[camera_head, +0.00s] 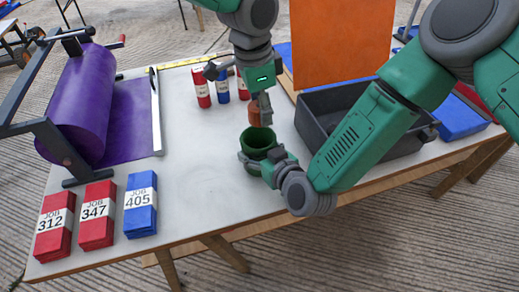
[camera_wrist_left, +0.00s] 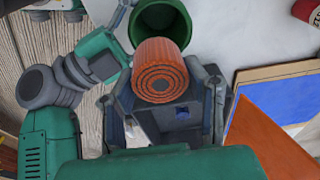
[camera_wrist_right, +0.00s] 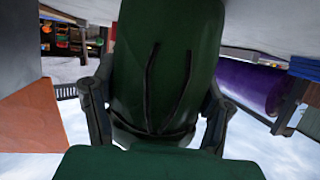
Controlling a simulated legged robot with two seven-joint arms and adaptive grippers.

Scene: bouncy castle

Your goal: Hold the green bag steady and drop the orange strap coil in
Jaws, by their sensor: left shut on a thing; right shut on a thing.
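The green bag (camera_head: 257,142) stands upright and open-topped on the pale table, and its mouth also shows in the left wrist view (camera_wrist_left: 160,18). My right gripper (camera_head: 262,164) is shut on the bag at its near right side. In the right wrist view the bag (camera_wrist_right: 165,60) fills the space between the fingers, with dark straps on its side. My left gripper (camera_head: 260,98) is shut on the orange strap coil (camera_head: 261,110), just above the bag's mouth. The coil's spiral end shows in the left wrist view (camera_wrist_left: 160,82). I cannot tell whether the coil touches the bag's rim.
A dark grey crate (camera_head: 320,120) stands right of the bag, with an orange panel (camera_head: 338,38) behind it. A purple roll (camera_head: 78,100) on a stand is at left. Red and blue job-numbered stacks (camera_head: 97,215) lie front left. Small red and blue rolls (camera_head: 202,88) stand behind.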

